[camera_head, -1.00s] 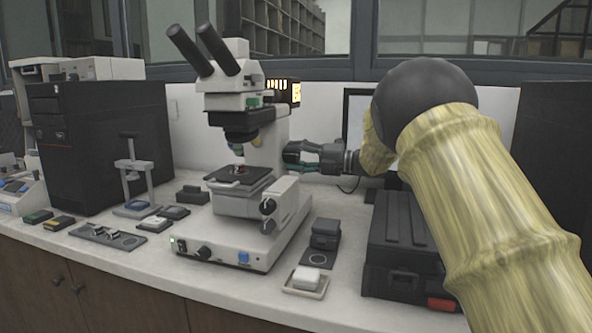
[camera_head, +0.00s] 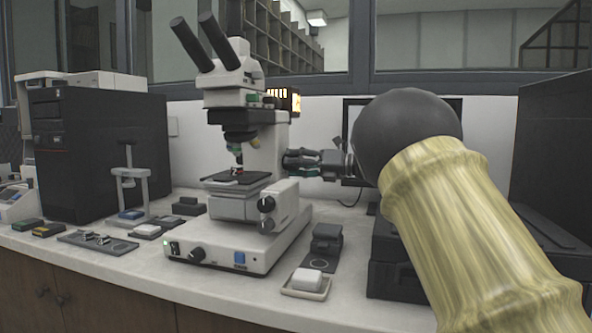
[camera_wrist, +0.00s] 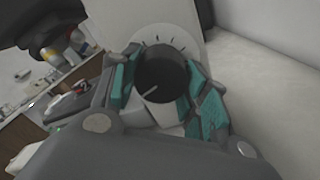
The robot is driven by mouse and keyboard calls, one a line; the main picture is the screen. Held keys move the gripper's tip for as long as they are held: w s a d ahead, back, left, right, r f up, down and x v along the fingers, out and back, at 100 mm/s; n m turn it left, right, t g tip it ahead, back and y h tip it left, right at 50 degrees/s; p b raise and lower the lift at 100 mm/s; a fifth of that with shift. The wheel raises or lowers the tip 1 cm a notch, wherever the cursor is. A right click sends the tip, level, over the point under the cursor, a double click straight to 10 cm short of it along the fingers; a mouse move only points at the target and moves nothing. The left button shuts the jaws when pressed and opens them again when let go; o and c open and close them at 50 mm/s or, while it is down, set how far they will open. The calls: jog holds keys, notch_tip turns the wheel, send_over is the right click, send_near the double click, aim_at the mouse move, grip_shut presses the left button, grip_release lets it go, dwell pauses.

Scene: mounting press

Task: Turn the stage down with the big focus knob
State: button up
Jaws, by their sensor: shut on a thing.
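A white microscope (camera_head: 250,225) stands on the bench, its dark stage (camera_head: 237,180) below the objectives (camera_head: 238,148). My gripper (camera_head: 290,159) is at the right side of the microscope's column in the head view. The wrist view shows my gripper (camera_wrist: 165,92) with its teal-padded fingers shut around a round black knob (camera_wrist: 161,72). The knob has a white pointer line and sits before a pale dial with tick marks. The head view hides this knob. Two other dark knobs (camera_head: 266,205) show lower on the microscope's right side.
A white dish (camera_head: 306,283) and a dark block (camera_head: 326,238) lie right of the microscope. A black case (camera_head: 392,268) stands further right under my arm. A black computer tower (camera_head: 95,155) and several small items fill the left.

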dwell(0.4)
jog(key=o, duration=1)
jog(key=v, duration=1.2)
jog(key=shift+d, duration=0.1)
